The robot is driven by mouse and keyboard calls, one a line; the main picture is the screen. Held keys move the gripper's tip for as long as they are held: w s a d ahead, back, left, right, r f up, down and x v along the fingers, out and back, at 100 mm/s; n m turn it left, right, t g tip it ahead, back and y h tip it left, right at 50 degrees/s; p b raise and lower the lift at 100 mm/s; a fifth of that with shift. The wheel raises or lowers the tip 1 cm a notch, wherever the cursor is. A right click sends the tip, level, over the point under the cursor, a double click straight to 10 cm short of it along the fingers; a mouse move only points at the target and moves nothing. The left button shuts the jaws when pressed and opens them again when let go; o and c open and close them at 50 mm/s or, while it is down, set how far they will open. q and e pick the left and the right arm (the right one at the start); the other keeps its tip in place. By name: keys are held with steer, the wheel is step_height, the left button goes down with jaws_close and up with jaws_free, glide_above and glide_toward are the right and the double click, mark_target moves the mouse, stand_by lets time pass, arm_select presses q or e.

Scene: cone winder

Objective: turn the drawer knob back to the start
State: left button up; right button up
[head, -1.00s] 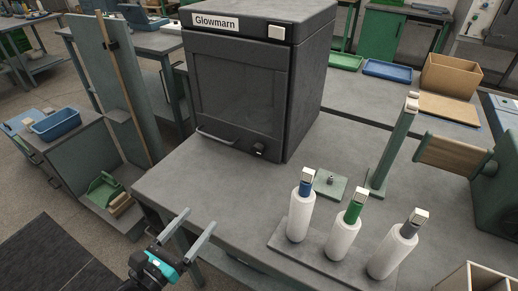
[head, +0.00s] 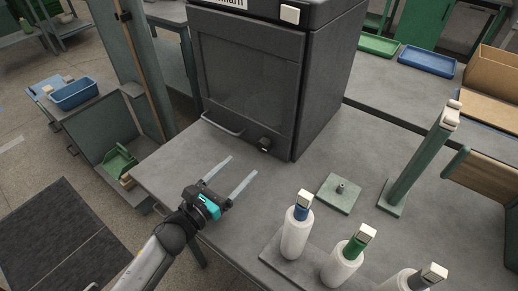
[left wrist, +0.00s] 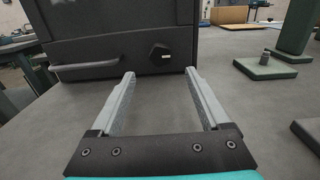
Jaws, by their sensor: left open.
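The drawer knob (head: 265,144) is a small dark knob with a pale mark, low on the front of the dark cabinet (head: 248,75), right of its bar handle (head: 222,125). It also shows in the left wrist view (left wrist: 159,53), straight ahead between the fingers and apart from them. My left gripper (head: 237,171) is open and empty above the grey table, in front of the knob; its fingers also show in the left wrist view (left wrist: 160,82). My right gripper is not in view.
Several white cones with coloured tops, one of them blue-topped (head: 296,228), stand at the table's front right. A small green plate with a peg (head: 339,193) and a green post (head: 418,160) stand behind them. The table (head: 165,172) before the cabinet is clear.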

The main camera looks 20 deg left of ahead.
mark_target(261, 148)
arm_select(q)
steer(key=x, duration=0.7)
steer(key=shift+w+d, duration=0.15)
steer(key=shift+w, duration=0.15)
steer(key=shift+w+d, duration=0.2)
steer(key=shift+w, duration=0.4)
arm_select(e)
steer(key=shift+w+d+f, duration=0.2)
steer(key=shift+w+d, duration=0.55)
arm_select(q)
steer(key=c, duration=0.6)
jaws_close()
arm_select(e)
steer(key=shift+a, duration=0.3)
